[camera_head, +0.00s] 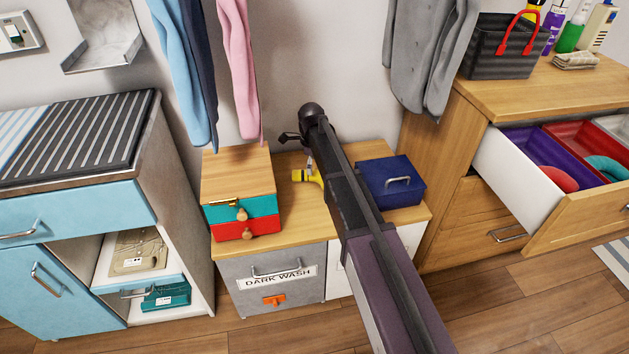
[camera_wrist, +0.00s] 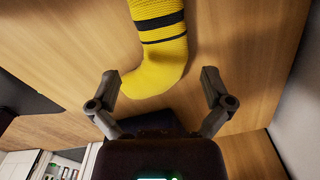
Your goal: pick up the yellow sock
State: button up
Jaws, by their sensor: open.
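The yellow sock (camera_wrist: 158,60) with dark bands lies on the wooden top of a low cabinet. In the wrist view it runs from the top edge down toward the space between my fingers, its rounded lower end bending left. In the head view only part of the sock (camera_head: 312,177) shows, left of my arm; the rest is hidden behind the arm. My gripper (camera_wrist: 162,88) is open, with one finger on each side of the sock's lower end and nothing held. Whether the fingers touch the wood I cannot tell.
A small box with teal and red drawers (camera_head: 241,220) stands left of the sock. A blue lidded box (camera_head: 391,182) stands right of my arm. Clothes hang above: blue trousers (camera_head: 186,70), a pink garment (camera_head: 238,70) and grey ones (camera_head: 425,55). An open drawer (camera_head: 520,190) juts out at right.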

aim_at(314, 181)
jog(key=shift+f+b, duration=2.1)
jog(key=shift+f, duration=0.2)
jog(key=c, duration=0.6)
